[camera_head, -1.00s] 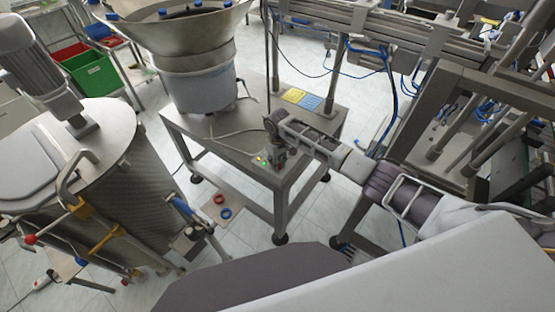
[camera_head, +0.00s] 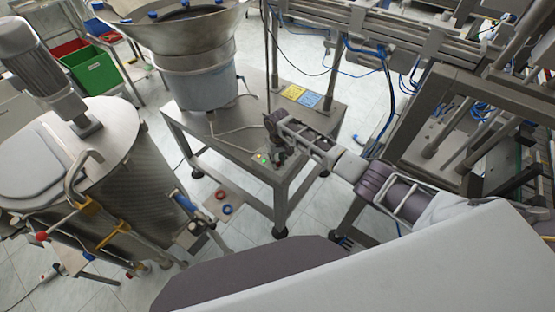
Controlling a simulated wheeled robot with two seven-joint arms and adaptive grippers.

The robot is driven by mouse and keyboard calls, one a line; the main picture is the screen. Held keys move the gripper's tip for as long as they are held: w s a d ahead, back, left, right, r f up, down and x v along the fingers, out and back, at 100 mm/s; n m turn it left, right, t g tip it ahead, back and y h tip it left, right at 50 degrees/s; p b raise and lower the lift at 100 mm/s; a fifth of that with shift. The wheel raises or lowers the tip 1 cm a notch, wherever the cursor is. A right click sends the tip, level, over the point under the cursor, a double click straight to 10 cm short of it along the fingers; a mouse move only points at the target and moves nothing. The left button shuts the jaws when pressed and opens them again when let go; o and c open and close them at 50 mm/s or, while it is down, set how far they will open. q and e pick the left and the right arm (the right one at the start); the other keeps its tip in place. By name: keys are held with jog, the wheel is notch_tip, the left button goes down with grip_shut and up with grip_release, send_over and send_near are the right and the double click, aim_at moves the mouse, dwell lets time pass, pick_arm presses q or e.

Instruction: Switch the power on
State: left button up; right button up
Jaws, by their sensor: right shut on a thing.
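A small control box (camera_head: 262,159) with a lit green light sits at the front corner of a steel table (camera_head: 225,146). My right gripper (camera_head: 276,140) is at this box, its fingers pointing down at the box's right part. It is shut on a small part there, probably the power switch, which the fingers largely hide. I cannot make out the switch position. My left gripper is not in view.
The feeder bowl (camera_head: 185,38) on its grey drum (camera_head: 198,88) stands on the table's back left. A steel tank (camera_head: 120,185) is at the left. A conveyor frame (camera_head: 440,95) fills the right. Floor tiles show between.

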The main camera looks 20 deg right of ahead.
jog(key=shift+r, duration=0.1)
jog(key=o, duration=1)
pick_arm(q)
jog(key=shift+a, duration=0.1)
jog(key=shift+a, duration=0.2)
pick_arm(e)
jog(key=shift+r, duration=0.85)
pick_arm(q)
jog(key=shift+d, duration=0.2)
pick_arm(e)
notch_tip(320, 180, up, 10)
jog(key=shift+r, duration=0.1)
